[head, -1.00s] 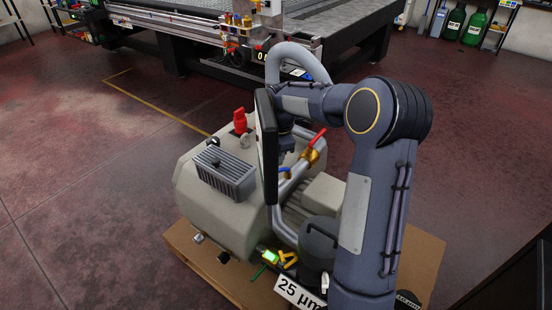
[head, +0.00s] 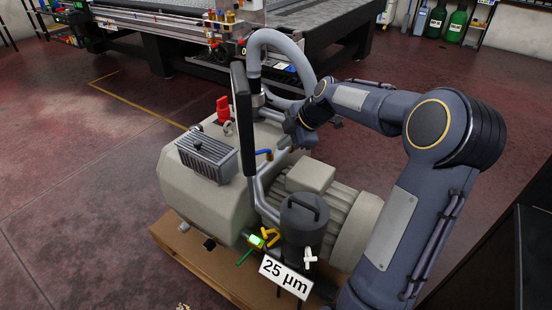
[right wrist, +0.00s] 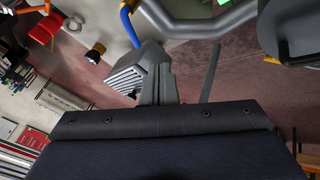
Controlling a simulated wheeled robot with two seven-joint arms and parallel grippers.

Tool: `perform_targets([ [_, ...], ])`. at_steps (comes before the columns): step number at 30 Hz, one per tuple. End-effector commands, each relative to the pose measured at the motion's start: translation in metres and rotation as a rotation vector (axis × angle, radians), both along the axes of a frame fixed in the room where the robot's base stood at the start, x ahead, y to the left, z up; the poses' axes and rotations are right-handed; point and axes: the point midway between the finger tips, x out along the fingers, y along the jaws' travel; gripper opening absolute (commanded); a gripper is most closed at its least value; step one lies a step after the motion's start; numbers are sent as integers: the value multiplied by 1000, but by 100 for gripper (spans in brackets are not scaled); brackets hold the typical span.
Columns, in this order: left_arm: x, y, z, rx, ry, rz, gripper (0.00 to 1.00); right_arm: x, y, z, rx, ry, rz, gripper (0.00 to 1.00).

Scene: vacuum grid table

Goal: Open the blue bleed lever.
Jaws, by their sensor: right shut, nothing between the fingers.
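The blue bleed lever (head: 264,154) is a small bent blue handle on the grey pipework, between the ribbed box and the motor of the pump. In the right wrist view it shows as a blue bar (right wrist: 129,28) at the top, above and left of the fingers. My right gripper (head: 286,142) is just right of the lever in the head view, with a small gap visible between them. In the right wrist view the right gripper's fingers (right wrist: 155,75) are together and hold nothing. Contact with the lever cannot be made out. My left gripper is out of view.
The beige pump (head: 207,202) stands on a wooden pallet (head: 182,240). A thin black upright panel (head: 243,115) and a grey hose (head: 256,44) rise close to the lever. A red handle (head: 223,108) stands behind. A "25 µm" sign (head: 286,276) is in front. The floor at left is clear.

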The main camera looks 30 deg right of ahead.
Motion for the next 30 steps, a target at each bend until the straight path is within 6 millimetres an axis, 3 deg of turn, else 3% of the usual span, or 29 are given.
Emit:
perform_targets([
  [15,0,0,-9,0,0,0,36,47,29,-83,3,6,4,0],
  [21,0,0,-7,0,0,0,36,76,23,-85,1,1,2,0],
  [30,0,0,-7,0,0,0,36,86,21,-87,0,4,1,0],
])
